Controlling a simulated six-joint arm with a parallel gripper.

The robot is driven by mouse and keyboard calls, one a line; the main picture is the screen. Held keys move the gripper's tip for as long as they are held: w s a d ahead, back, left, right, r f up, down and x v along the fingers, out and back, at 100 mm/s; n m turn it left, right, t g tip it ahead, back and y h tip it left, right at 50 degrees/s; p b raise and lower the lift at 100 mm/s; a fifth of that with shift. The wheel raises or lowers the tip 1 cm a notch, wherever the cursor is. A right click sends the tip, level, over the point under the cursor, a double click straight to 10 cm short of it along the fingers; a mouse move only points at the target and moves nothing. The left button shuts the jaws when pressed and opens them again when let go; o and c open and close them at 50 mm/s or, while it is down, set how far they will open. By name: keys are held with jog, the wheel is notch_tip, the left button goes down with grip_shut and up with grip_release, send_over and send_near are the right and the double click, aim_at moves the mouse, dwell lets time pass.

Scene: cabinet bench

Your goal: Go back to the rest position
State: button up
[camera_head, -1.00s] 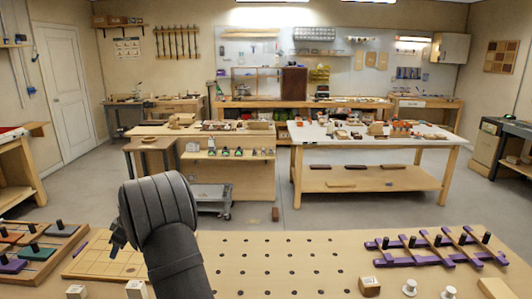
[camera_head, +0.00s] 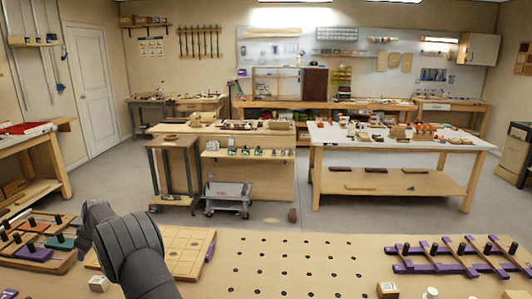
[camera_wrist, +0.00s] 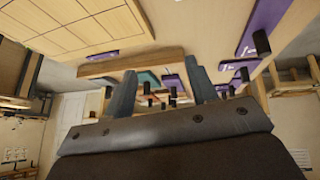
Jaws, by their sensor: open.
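My gripper shows in the wrist view (camera_wrist: 162,92). Its two grey fingers stand well apart with nothing held between them. In the head view my dark grey arm rises from the bottom edge at the left, in front of the bench. The fingers cannot be made out clearly there.
A wooden bench (camera_head: 228,284) with rows of holes lies in front. A light gridded board (camera_head: 188,250) is beside my arm. A pegged tray (camera_head: 36,254) with coloured pieces is at far left. A purple rack with black pegs (camera_head: 463,254) is at right. Small blocks stand near the front.

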jog(key=shift+s+a+f, duration=0.35)
jog(key=shift+a+f, duration=0.1)
jog(key=shift+a, duration=0.25)
jog(key=shift+s+a+f, duration=0.3)
jog(key=shift+a+f, duration=0.15)
jog(key=shift+a, duration=0.25)
